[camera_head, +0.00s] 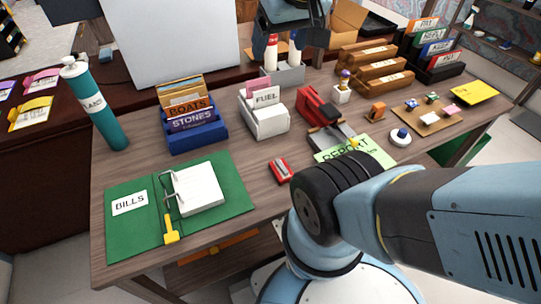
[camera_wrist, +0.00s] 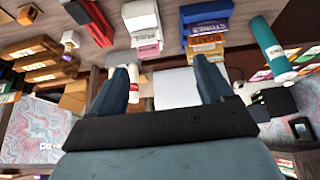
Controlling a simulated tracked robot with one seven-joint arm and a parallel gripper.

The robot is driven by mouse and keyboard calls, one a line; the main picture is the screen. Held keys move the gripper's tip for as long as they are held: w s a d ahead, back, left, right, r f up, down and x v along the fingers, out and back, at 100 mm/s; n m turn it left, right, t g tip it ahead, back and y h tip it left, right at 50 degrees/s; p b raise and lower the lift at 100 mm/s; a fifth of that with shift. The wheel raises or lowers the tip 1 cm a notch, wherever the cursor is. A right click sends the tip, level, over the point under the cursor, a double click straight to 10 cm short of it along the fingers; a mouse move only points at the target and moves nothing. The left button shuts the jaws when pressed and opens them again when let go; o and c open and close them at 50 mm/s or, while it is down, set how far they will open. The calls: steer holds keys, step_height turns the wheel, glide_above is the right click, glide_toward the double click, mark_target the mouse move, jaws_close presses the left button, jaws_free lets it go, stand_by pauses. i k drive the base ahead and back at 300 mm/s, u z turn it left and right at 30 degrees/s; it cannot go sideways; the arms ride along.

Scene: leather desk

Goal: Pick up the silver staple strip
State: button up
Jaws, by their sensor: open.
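A red stapler (camera_head: 316,108) stands open at the middle of the desk, with a grey metal part (camera_head: 333,135) in front of it. I cannot make out for certain whether a silver staple strip lies there. A small red sharpener-like block (camera_head: 280,170) lies nearer, beside the green folder. My gripper (camera_wrist: 163,60) is open and empty, above the back of the desk by the glue and marker holder. The red stapler also shows at the top of the wrist view (camera_wrist: 92,15), apart from the fingers.
A grey holder (camera_head: 289,76) with upright tubes stands at the back. Wooden trays (camera_head: 380,71) and a green REPORT sheet (camera_head: 378,155) are to the right.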

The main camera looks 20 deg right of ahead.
mark_target(278, 162)
steer(key=k, duration=0.5)
steer(key=z, duration=1)
steer(key=k, duration=1.15)
steer(key=u, duration=0.95)
steer(key=i, duration=1)
steer(key=z, duration=0.05)
